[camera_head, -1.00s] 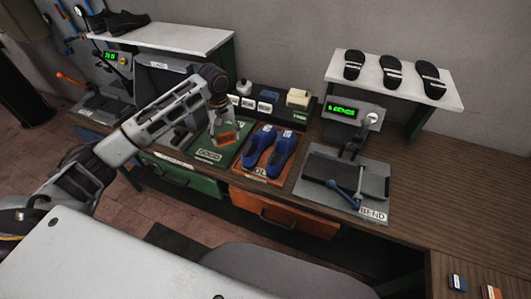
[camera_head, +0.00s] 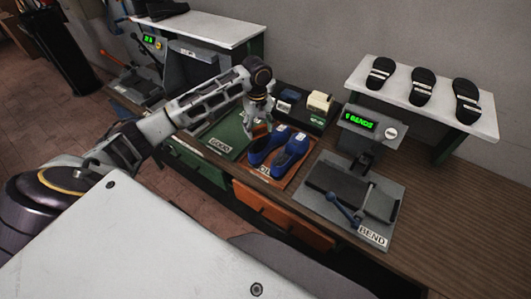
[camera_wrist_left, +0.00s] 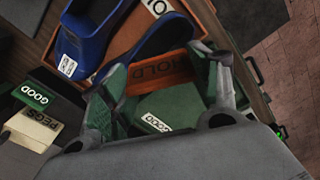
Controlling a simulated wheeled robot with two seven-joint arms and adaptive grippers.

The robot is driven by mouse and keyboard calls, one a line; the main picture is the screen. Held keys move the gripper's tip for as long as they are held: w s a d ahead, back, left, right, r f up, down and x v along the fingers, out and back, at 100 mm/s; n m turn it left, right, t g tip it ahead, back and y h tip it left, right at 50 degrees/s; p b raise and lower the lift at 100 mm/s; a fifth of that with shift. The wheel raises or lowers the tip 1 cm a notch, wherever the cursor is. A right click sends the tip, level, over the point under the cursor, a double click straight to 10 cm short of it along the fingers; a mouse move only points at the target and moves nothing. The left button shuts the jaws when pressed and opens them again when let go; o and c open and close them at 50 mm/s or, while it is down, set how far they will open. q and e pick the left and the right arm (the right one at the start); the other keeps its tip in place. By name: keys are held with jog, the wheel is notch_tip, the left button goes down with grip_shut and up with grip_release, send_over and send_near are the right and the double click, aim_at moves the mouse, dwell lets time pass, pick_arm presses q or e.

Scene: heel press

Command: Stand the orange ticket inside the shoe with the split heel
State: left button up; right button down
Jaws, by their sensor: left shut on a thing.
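My left gripper (camera_head: 262,122) is shut on the orange ticket (camera_head: 261,130). In the left wrist view the ticket (camera_wrist_left: 165,72), lettered HOLD, lies between the two fingers (camera_wrist_left: 165,85). The gripper hangs just above the far end of the left blue shoe (camera_head: 262,152); whether the ticket touches it I cannot tell. The right blue shoe (camera_head: 290,154) lies alongside. Both are on the orange tray (camera_head: 268,176), and both show in the left wrist view. I cannot tell which heel is split. My right gripper is not in view.
The green GOOD mat (camera_head: 226,138) is left of the tray. The bend press (camera_head: 352,195) stands close on the right. Behind is a dark bin with a white block (camera_head: 320,102). A white shelf (camera_head: 425,98) holds several sandals. The bench at right is clear.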

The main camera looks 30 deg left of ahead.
aim_at(260, 135)
pick_arm(q)
jog(key=shift+w+d+n, duration=0.15)
jog(key=shift+d+n, duration=0.2)
jog(key=shift+n, duration=0.25)
jog(key=shift+n, duration=0.8)
jog(key=shift+n, duration=1.2)
jog(key=shift+f, duration=2.5)
jog(key=shift+f, duration=0.1)
jog(key=shift+f, duration=2.4)
